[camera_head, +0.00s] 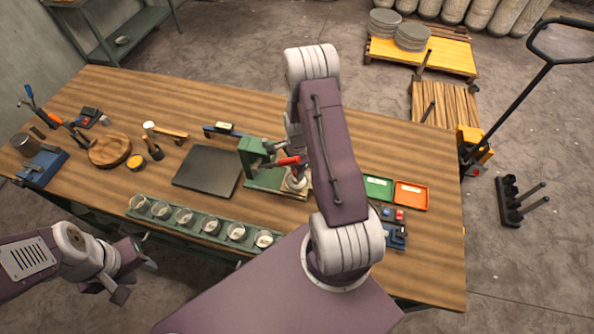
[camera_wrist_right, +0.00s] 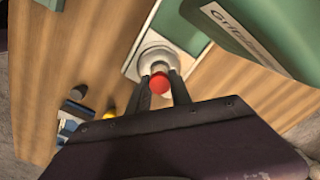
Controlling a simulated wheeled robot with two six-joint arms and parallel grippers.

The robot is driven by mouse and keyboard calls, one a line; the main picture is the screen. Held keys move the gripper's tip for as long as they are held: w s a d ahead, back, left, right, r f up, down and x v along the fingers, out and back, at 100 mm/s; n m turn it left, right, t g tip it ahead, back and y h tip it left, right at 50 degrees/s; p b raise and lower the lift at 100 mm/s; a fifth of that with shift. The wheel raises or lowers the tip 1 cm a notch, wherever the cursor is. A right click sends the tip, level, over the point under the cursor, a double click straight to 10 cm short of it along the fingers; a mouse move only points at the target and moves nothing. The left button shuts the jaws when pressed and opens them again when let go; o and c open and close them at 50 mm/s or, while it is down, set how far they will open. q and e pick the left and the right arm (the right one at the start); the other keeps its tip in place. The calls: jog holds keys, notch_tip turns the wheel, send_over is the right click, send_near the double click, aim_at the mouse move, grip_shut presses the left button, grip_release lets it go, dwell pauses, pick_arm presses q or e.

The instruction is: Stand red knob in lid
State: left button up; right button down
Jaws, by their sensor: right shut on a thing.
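The red knob (camera_wrist_right: 159,84) shows as a round red end between the two fingers of my right gripper (camera_wrist_right: 161,93) in the right wrist view. My right gripper is shut on it. A pale, round metallic piece, probably the lid (camera_wrist_right: 158,53), lies directly beyond the knob; I cannot tell whether they touch. In the head view a red piece (camera_head: 288,161) shows above a pale round piece (camera_head: 296,182), beside my right arm, which hides part of this spot. My left gripper (camera_head: 134,279) is empty, with its fingers apart, off the table's front edge.
A green machine (camera_head: 252,153) stands close to the left of the work spot and also fills the upper right of the wrist view (camera_wrist_right: 245,35). A dark plate (camera_head: 207,170) and a green rack (camera_head: 195,229) with several cups lie left. Green (camera_head: 377,188) and orange (camera_head: 411,195) trays lie right.

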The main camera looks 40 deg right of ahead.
jog(key=shift+f+b, duration=0.35)
jog(key=shift+f, duration=0.15)
dwell(0.4)
dwell(0.3)
jog(key=c, duration=0.7)
grip_release()
jog(key=shift+r+p, duration=3.3)
jog(key=shift+r, duration=0.8)
jog(key=shift+f, duration=0.1)
